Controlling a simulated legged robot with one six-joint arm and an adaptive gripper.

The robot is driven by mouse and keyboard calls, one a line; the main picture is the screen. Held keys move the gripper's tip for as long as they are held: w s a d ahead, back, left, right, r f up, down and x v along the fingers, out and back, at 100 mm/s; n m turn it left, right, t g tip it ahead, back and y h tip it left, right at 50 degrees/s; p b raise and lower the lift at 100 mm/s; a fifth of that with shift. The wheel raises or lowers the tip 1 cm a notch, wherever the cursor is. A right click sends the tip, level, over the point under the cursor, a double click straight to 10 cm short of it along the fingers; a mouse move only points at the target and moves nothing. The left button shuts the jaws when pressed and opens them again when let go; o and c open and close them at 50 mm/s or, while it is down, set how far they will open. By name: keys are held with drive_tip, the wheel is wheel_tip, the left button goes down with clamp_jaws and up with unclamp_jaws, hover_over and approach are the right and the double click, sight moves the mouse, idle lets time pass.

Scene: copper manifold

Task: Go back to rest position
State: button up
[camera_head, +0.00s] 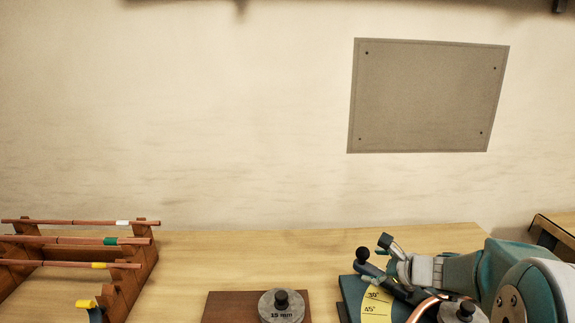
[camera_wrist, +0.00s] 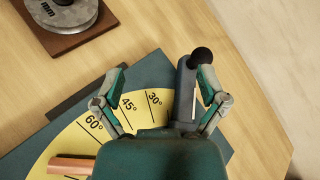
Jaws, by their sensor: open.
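My gripper (camera_wrist: 162,87) is open in the wrist view. Its two fingers stand either side of the dark bending lever (camera_wrist: 186,90), which ends in a black ball knob (camera_wrist: 201,56). I cannot tell whether a finger touches the lever. In the head view my gripper (camera_head: 388,262) is at the lower right, by the same black knob (camera_head: 363,254). The bender's teal plate (camera_wrist: 60,118) has a yellow angle scale (camera_wrist: 93,128) marked 30°, 45° and 60°. A copper pipe (camera_wrist: 72,165) lies over the scale, partly hidden by my gripper body.
A wooden rack (camera_head: 128,285) with several copper pipes marked in colours stands at the left. A grey 15 mm disc (camera_head: 281,308) with a black knob sits on a brown board (camera_head: 231,307). A wall panel (camera_head: 428,97) is behind.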

drive_tip(key=s+a+r+n+g+h, duration=0.1)
drive_tip(key=s+a+r+n+g, duration=0.1)
drive_tip(key=s+a+n, duration=0.4)
drive_tip(key=s+a+r+n+g, duration=0.2)
drive_tip(key=s+a+n+g, duration=0.15)
drive_tip(key=s+n, duration=0.35)
drive_tip(key=s+d+n+h, duration=0.2)
drive_tip(key=s+n+h, duration=0.4)
drive_tip(key=s+n, duration=0.4)
drive_tip(key=s+t, duration=0.1)
drive_tip(key=s, duration=0.4)
drive_tip(key=shift+s+d+r, duration=0.2)
drive_tip(key=shift+s+r, duration=0.05)
drive_tip(key=shift+s, duration=0.15)
idle(1.6)
